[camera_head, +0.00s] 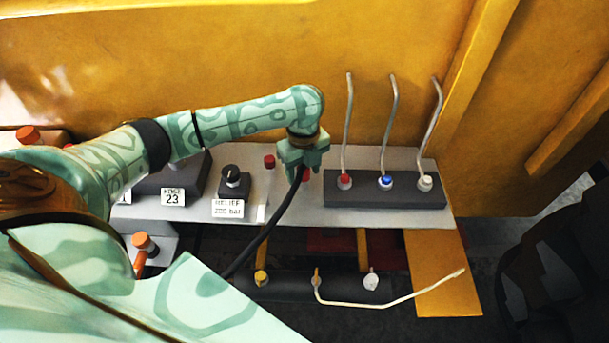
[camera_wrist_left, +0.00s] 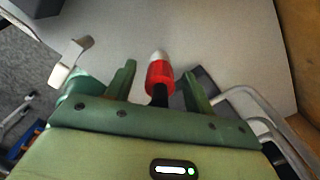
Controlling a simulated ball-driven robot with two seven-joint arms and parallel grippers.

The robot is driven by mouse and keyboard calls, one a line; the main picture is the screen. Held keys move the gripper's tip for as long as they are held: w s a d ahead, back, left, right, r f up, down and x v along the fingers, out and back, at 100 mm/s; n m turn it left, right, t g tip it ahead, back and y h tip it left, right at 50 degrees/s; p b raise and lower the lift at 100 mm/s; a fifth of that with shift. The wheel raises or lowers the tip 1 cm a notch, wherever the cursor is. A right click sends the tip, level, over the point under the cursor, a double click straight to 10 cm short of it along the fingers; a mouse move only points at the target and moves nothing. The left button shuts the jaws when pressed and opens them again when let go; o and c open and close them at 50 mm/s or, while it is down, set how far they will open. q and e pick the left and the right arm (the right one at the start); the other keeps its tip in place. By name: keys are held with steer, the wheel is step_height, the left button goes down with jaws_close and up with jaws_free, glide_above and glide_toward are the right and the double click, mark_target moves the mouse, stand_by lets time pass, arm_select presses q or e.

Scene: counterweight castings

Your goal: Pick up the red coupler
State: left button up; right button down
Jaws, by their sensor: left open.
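The red coupler (camera_wrist_left: 160,76) with a pale tip shows in the left wrist view, between the two green fingers of my left gripper (camera_wrist_left: 158,84). A gap shows between it and each finger. A black part runs down from it behind the gripper body. In the head view my left gripper (camera_head: 303,160) points down over the grey shelf, and a bit of red coupler (camera_head: 306,174) shows beside it. A black hose (camera_head: 270,228) runs from there down to the left. My left gripper is open. My right gripper is not in view.
A dark block with three bent levers (camera_head: 385,190) with red, blue and white bases stands to the right on the grey shelf (camera_head: 440,211). A black knob with a label (camera_head: 228,208) and a red cap (camera_head: 269,161) are to the left. An orange wall (camera_head: 230,70) rises behind.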

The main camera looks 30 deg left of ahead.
arm_select(q)
steer(key=shift+f, duration=0.2)
steer(key=c, duration=1.1)
steer(key=shift+c, duration=0.2)
steer(key=shift+r+p, duration=0.35)
steer(key=shift+r, duration=0.1)
step_height(320, 180, up, 3)
steer(key=shift+f+p, duration=0.1)
steer(key=shift+p, duration=0.7)
steer(key=s+a+r+p, duration=0.4)
steer(key=s+r, duration=0.5)
steer(key=s, duration=0.4)
steer(key=shift+a+r+p, duration=0.15)
steer(key=shift+a+p, duration=0.25)
steer(key=shift+a, duration=0.2)
